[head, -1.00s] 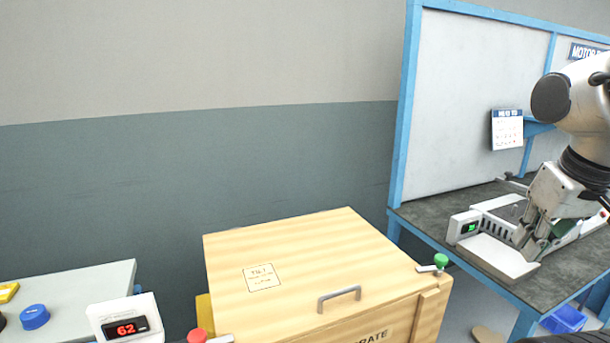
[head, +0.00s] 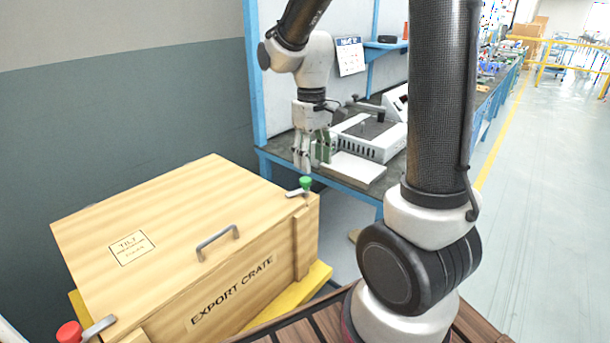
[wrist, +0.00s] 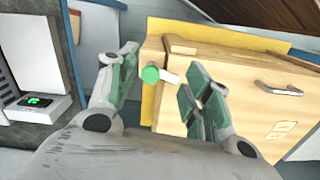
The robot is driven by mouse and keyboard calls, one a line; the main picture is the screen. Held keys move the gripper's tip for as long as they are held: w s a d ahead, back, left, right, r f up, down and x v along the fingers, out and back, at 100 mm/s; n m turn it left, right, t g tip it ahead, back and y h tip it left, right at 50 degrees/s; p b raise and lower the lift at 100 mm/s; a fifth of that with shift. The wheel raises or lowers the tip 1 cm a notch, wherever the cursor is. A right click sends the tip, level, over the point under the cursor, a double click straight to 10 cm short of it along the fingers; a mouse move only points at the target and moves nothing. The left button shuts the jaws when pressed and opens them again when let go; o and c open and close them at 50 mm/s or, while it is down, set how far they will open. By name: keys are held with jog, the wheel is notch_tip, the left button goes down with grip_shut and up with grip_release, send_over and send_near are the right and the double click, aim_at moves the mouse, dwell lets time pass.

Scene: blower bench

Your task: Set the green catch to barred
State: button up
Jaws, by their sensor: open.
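The green catch (head: 305,183) is a green knob on a short metal lever at the right rear corner of the wooden crate's lid (head: 150,205). In the wrist view the green knob (wrist: 151,74) shows between my open fingers, with its pale lever pointing right toward the crate. My gripper (head: 312,168) is open and empty, pointing down, just above and behind the catch in the head view. In the wrist view my fingertips (wrist: 160,65) spread to either side of the knob. I cannot tell whether they touch it.
A red-knobbed catch (head: 72,331) sits at the crate's front left. A metal handle (head: 217,242) stands on the crate's lid. The workbench (head: 279,147), with a white device (head: 366,138) on it, stands close behind my gripper. Open floor lies to the right.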

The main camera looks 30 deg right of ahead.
aim_at(305, 179)
jog(key=w, duration=0.3)
jog(key=shift+a+r+n, duration=0.1)
jog(key=shift+r+n, duration=0.1)
jog(key=shift+n, duration=0.2)
jog(key=shift+w+t, duration=0.2)
jog(key=shift+t, duration=0.1)
jog(key=shift+n, duration=0.3)
notch_tip(305, 179, down, 8)
jog(key=shift+r, duration=0.25)
